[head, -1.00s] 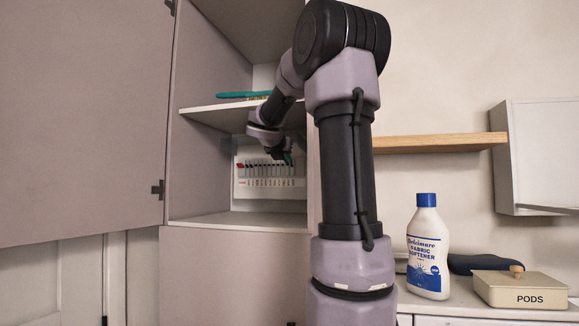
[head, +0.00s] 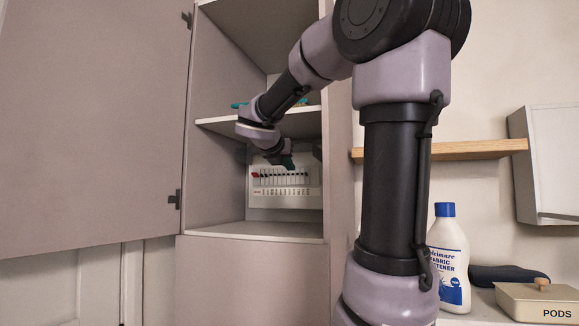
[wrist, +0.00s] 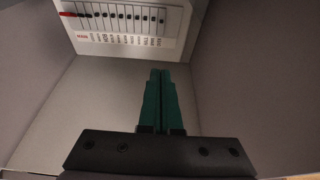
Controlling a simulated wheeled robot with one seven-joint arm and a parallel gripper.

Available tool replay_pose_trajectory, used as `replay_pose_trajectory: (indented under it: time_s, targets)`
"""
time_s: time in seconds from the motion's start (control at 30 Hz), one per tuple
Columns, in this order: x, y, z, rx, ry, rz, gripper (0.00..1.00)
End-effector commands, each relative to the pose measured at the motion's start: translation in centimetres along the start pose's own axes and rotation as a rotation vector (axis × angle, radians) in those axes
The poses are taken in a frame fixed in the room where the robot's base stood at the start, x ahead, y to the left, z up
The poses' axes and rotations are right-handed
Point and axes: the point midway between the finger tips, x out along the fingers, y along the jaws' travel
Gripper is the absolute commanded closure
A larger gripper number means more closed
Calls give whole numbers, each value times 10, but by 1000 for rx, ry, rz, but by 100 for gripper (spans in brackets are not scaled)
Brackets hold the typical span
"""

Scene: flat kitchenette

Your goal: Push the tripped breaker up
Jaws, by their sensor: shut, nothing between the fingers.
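The breaker panel (head: 285,200) is a white box on the back wall of the open cabinet, with a row of small black switches and a red one (head: 256,175) at its left end. In the wrist view the panel (wrist: 130,42) fills the top left, with the red switch (wrist: 67,14) at far left. I cannot tell which breaker is tripped. My gripper (head: 288,165) is in front of the panel's upper edge in the head view. In the wrist view its green fingers (wrist: 160,75) are together and empty, pointing towards the panel's right part, apparently without touching it.
The cabinet shelf (head: 300,122) is above my wrist and bears a green item (head: 239,105). The cabinet door (head: 90,120) stands open at left.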

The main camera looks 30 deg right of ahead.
Motion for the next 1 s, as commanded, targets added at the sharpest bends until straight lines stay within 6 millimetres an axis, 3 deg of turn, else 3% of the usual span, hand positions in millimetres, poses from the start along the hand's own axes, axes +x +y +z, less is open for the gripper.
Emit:
replay_pose_trajectory:
  time_s: [0.3,0.43,0.57,0.73,0.9,1.0]
  targets:
    - [0,-1,-2,18,7,0,100]
    - [-9,-10,-26,216,81,3,100]
    - [-32,-26,-78,675,255,-30,100]
    - [-75,-40,-160,1415,542,-206,100]
    - [-124,-40,-225,2076,804,-547,100]
    - [-149,-37,-249,2355,913,-782,100]
